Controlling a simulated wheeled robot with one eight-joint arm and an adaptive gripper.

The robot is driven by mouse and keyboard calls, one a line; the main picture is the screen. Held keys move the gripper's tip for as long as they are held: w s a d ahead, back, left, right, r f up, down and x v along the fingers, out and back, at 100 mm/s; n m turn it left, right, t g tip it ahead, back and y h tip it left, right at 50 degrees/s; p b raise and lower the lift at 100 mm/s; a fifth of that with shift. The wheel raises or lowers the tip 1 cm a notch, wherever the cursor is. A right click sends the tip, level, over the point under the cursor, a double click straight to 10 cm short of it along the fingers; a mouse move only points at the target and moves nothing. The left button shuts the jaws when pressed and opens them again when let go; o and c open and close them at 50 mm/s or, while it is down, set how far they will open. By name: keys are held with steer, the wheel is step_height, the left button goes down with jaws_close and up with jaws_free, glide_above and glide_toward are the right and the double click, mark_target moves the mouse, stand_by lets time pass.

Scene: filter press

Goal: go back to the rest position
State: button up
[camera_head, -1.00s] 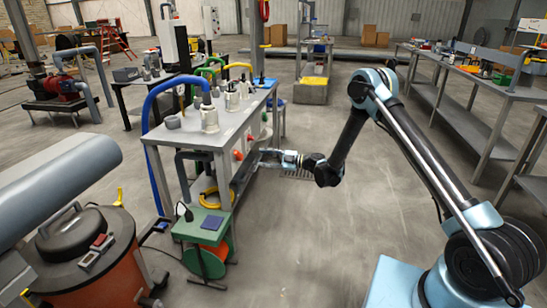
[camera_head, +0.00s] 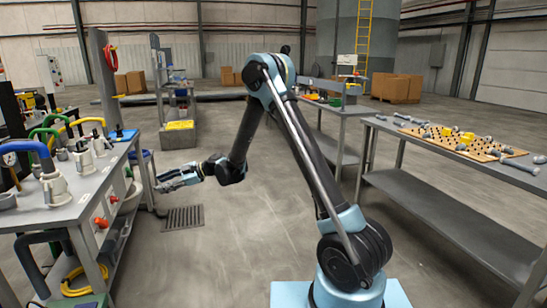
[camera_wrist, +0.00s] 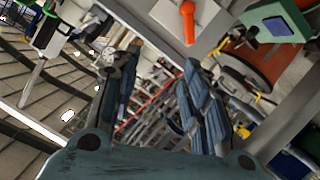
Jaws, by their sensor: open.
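My gripper (camera_head: 166,184) is at the end of my arm, stretched to the left in the head view, low beside the right edge of the metal workbench (camera_head: 62,212). In the wrist view its two fingers (camera_wrist: 160,105) stand apart with nothing between them. It holds nothing. From these frames I cannot tell whether the fingertips are clear of the bench's end, but a gap of floor shows near them.
White pump-like fittings (camera_head: 84,160) with coloured hoses stand on the left bench. A floor grate (camera_head: 184,218) lies below my gripper. A long table (camera_head: 440,170) with a perforated board (camera_head: 462,142) stands at right. The floor between is open.

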steer(key=s+d+r+m+t+h, duration=0.15)
steer(key=d+r+m, duration=0.25)
steer(key=d, duration=0.7)
steer(key=s+d+r+m+t+h, duration=0.1)
steer(key=s+d+r+m+h, duration=0.15)
steer(key=d, duration=0.85)
steer(key=s+d+r+m+t+h, duration=0.15)
steer(key=d+r+m, duration=0.25)
steer(key=d, duration=0.7)
steer(key=s+d+f+m+h, duration=0.3)
steer(key=s+d+m, duration=0.2)
steer(key=s+d, duration=0.3)
steer(key=s+d+f+m+h, duration=0.3)
steer(key=s+d, duration=0.5)
steer(key=d, duration=0.5)
steer(key=s+d+f+m+h, duration=0.3)
steer(key=s+d+m, duration=0.3)
steer(key=d, duration=0.5)
steer(key=shift+s+f+m+t, duration=0.25)
steer(key=shift+s+m+t, duration=0.15)
steer(key=shift+s, duration=0.6)
steer(key=shift+c, duration=0.6)
steer(key=shift+c, duration=0.4)
